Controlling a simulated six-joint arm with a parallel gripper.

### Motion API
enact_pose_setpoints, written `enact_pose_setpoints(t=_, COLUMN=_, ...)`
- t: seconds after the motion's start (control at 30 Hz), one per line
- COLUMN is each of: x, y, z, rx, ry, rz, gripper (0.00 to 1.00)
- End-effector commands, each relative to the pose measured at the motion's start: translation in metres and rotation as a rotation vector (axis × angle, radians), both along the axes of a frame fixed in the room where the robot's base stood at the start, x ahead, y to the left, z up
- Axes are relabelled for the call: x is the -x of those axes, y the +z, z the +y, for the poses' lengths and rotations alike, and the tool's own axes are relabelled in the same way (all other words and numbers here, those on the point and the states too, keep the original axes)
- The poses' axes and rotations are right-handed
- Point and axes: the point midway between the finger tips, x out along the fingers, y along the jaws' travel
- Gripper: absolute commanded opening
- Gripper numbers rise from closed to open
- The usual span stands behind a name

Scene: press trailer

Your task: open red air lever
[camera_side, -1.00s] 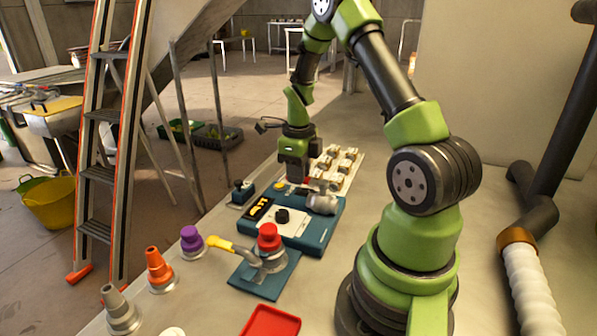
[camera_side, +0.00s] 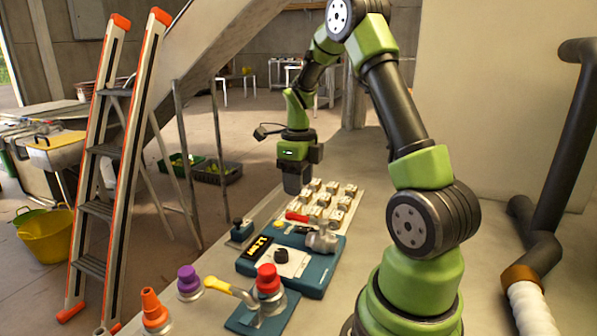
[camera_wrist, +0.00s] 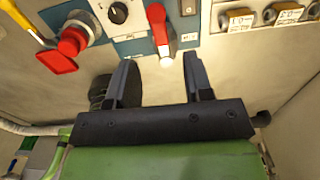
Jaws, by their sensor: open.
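The red air lever (camera_side: 297,217) sits on a grey metal valve (camera_side: 322,239) at the back right of the blue control box (camera_side: 310,285). In the side view its red handle points left from the valve. My gripper (camera_side: 293,190) hangs above and behind the lever, apart from it. In the wrist view the red lever (camera_wrist: 157,25) lies beyond the gap between my two fingers (camera_wrist: 160,62), with its pale end near the gap. The fingers are spread with nothing between them.
A red-capped valve with a yellow handle (camera_side: 218,285) stands in front of the box. A black knob (camera_side: 281,256) is on the box. A pale rack of small labelled blocks (camera_side: 343,203) lies behind the lever. Purple (camera_side: 188,279) and orange (camera_side: 152,307) fittings stand at left.

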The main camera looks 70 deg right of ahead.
Motion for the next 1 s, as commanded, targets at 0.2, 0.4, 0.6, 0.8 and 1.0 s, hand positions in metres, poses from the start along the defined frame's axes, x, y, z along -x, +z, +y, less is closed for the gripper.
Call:
enact_pose_setpoints(t=0.2, x=0.0, y=0.025, z=0.0, rx=0.002, ry=0.0, rz=-0.001, gripper=0.47)
enact_pose_setpoints(t=0.4, x=0.0, y=0.027, z=0.0, rx=0.0, ry=0.0, rz=0.001, gripper=0.47)
enact_pose_setpoints(t=0.6, x=0.0, y=0.027, z=0.0, rx=0.0, ry=0.0, rz=0.001, gripper=0.47)
enact_pose_setpoints(t=0.8, x=-0.003, y=0.039, z=0.012, rx=0.014, ry=0.117, rz=-0.027, gripper=0.47)
enact_pose_setpoints(t=1.0, x=-0.003, y=0.091, z=0.077, rx=0.105, ry=0.737, rz=-0.153, gripper=0.47)
